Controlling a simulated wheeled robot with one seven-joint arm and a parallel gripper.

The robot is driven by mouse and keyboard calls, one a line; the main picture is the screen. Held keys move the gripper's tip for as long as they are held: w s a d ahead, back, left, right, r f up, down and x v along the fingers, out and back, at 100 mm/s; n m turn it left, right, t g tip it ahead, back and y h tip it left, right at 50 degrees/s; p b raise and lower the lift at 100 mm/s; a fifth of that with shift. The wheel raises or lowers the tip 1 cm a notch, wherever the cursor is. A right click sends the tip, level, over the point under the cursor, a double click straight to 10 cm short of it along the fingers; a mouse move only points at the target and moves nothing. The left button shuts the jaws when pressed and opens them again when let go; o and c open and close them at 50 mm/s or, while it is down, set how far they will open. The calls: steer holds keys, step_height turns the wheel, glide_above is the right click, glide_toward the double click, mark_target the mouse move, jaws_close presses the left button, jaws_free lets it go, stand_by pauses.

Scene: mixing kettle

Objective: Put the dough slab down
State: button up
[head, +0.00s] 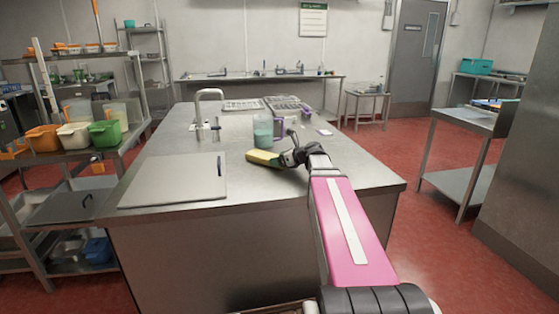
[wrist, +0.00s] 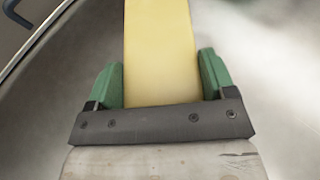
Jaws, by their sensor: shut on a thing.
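The dough slab (head: 262,158) is a pale yellow block at the middle of the steel counter (head: 250,182). In the wrist view the slab (wrist: 160,50) runs lengthwise between the green fingers of my gripper (wrist: 160,85), which is shut on its sides.
A jug with green contents (head: 263,132) stands close behind the slab. A flat lid with a dark handle (head: 175,182) lies to the left, and a tap (head: 208,110) rises behind it. Trays (head: 285,104) lie at the back. The counter's front right is clear.

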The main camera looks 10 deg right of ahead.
steer(key=o, duration=1.2)
steer(key=shift+f, duration=0.1)
